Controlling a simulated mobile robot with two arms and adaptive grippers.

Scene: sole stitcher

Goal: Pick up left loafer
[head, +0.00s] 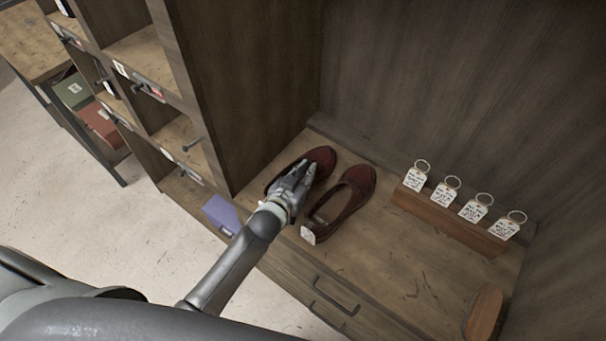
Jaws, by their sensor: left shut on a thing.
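Two dark red loafers lie side by side on the wooden shelf surface, toes toward the back. The left loafer (318,157) is partly hidden by my left gripper (297,176), which is shut on it near its opening. I cannot tell whether that loafer touches the shelf. The right loafer (352,202) lies close beside it, with a white tag (308,235) at its heel. My right gripper is not in view.
A wooden block (447,220) holds several key-ring tags at the back right. A brown oval piece (483,315) lies at the front right. Cubbyholes (186,141) stand at left, with a purple box (222,214) beside my forearm. The shelf's middle is clear.

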